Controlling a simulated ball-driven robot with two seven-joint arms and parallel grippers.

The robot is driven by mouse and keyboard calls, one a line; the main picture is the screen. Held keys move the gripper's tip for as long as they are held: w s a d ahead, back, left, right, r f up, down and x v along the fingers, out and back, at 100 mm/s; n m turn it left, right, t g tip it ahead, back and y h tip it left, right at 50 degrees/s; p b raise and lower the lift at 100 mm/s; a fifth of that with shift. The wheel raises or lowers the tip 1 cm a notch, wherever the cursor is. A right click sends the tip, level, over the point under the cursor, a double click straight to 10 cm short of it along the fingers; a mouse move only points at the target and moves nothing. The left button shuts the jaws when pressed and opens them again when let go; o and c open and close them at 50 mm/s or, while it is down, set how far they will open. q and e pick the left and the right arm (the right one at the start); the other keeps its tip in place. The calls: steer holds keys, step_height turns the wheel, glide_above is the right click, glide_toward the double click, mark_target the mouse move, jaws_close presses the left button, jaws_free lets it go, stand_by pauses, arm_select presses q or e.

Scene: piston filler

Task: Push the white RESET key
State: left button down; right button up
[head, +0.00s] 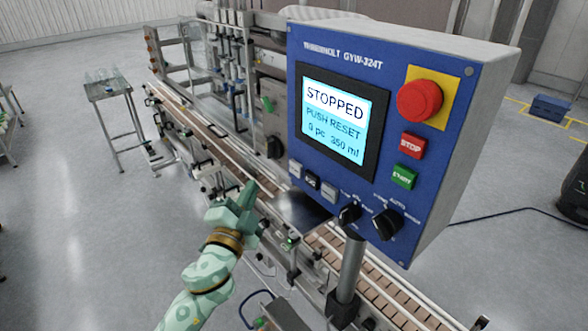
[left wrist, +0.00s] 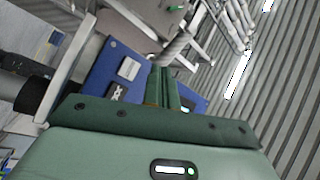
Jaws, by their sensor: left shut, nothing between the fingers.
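A blue control panel (head: 440,165) carries a lit screen (head: 335,115) reading STOPPED, PUSH RESET. Below the screen is a row of small keys: a pale key (head: 295,168), a dark key (head: 312,182) and another pale key (head: 329,192). Their lettering is too small to tell which is RESET. My left gripper (head: 249,190) is shut and empty, left of and a little below these keys, apart from them. In the left wrist view its closed fingers (left wrist: 166,88) stand before the blue panel, with a pale key (left wrist: 129,68) and a dark key (left wrist: 115,91) beside them. My right gripper is not in view.
The panel also has a red emergency knob (head: 419,100), a red STOP key (head: 412,146), a green START key (head: 403,177) and two black rotary switches (head: 387,224). A conveyor (head: 375,292) runs below the panel. A small table (head: 108,90) stands far left.

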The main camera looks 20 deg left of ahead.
mark_target(290, 164)
arm_select(q)
steer(key=w+d, duration=0.1)
steer(key=w, duration=0.1)
steer(key=w+d, duration=0.1)
steer(key=w, duration=0.1)
steer(key=w+d+b, duration=0.1)
steer(key=w, duration=0.1)
steer(key=shift+w+d, duration=0.15)
steer(key=shift+d, duration=0.25)
steer(key=shift+w+d, duration=0.2)
steer(key=shift+w, duration=0.05)
steer(key=shift+w, duration=0.1)
stand_by(1.5)
steer(key=shift+w+d, duration=0.2)
steer(key=shift+w, duration=0.1)
steer(key=shift+w+d, duration=0.2)
steer(key=shift+w, duration=0.1)
stand_by(0.7)
steer(key=shift+s, duration=0.1)
steer(key=shift+s+a, duration=0.4)
steer(key=shift+s, duration=0.2)
